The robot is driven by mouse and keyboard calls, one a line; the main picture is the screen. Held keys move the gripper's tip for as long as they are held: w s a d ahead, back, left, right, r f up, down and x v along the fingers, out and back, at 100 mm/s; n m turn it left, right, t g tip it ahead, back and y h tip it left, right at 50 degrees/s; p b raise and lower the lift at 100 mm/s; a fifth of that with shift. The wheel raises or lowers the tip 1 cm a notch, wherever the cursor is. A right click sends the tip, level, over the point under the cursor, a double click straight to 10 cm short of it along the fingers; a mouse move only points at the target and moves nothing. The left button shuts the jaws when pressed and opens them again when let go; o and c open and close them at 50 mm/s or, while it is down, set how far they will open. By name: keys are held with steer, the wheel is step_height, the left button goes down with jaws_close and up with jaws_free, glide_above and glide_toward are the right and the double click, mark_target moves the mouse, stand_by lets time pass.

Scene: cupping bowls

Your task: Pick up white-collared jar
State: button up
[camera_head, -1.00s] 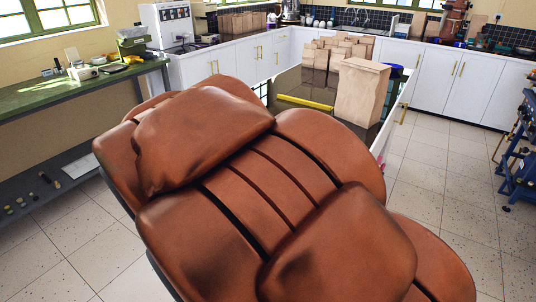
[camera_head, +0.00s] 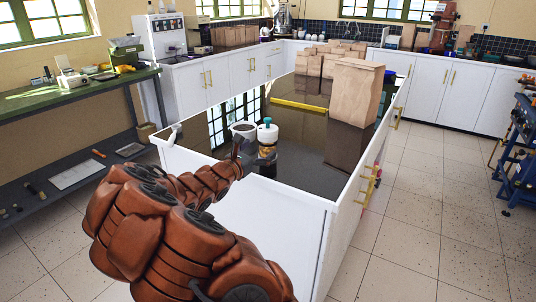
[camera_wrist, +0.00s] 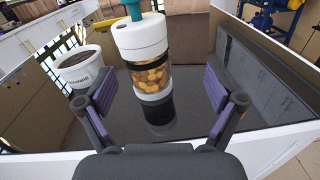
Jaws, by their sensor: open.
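The white-collared jar (camera_wrist: 150,72) stands upright on the dark glossy counter top in the wrist view. It has a wide white collar, a teal knob on top, and clear walls showing brown nut-like contents. It also shows in the head view (camera_head: 267,137), near the counter's front left corner, its lower part partly covered by my gripper. My gripper (camera_wrist: 160,98) is open, its two purple-padded fingers spread to the left and right of the jar's lower part in the wrist view. The fingers do not visibly touch the jar. In the head view my gripper (camera_head: 252,158) is at the counter's near edge.
A white bowl-like cup (camera_wrist: 83,67) with dark contents stands close left of the jar, near the left finger. Several brown paper bags (camera_head: 355,90) and a yellow bar (camera_head: 302,104) are farther back. The dark counter top (camera_head: 310,150) right of the jar is clear.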

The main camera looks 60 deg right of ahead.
mark_target(268, 143)
steer(key=shift+w+d+f+n+t, duration=0.25)
steer(key=shift+w+f+n, duration=0.25)
steer(key=shift+f, duration=0.15)
steer(key=shift+w+d+f+n+t, duration=0.15)
steer(key=shift+w+f+n+t, duration=0.15)
steer(key=shift+f+n, duration=0.25)
steer(key=shift+w+d+f, duration=0.15)
steer(key=shift+d, duration=0.05)
steer(key=shift+w+d+r+p, duration=0.1)
steer(key=shift+d+p, duration=0.15)
steer(key=shift+d, duration=1.6)
steer(key=shift+w+d+r+p, duration=0.1)
steer(key=shift+d+p, duration=0.1)
steer(key=shift+d, duration=1.65)
steer(key=shift+c, duration=0.3)
steer(key=c, duration=1.6)
steer(key=shift+c, duration=0.2)
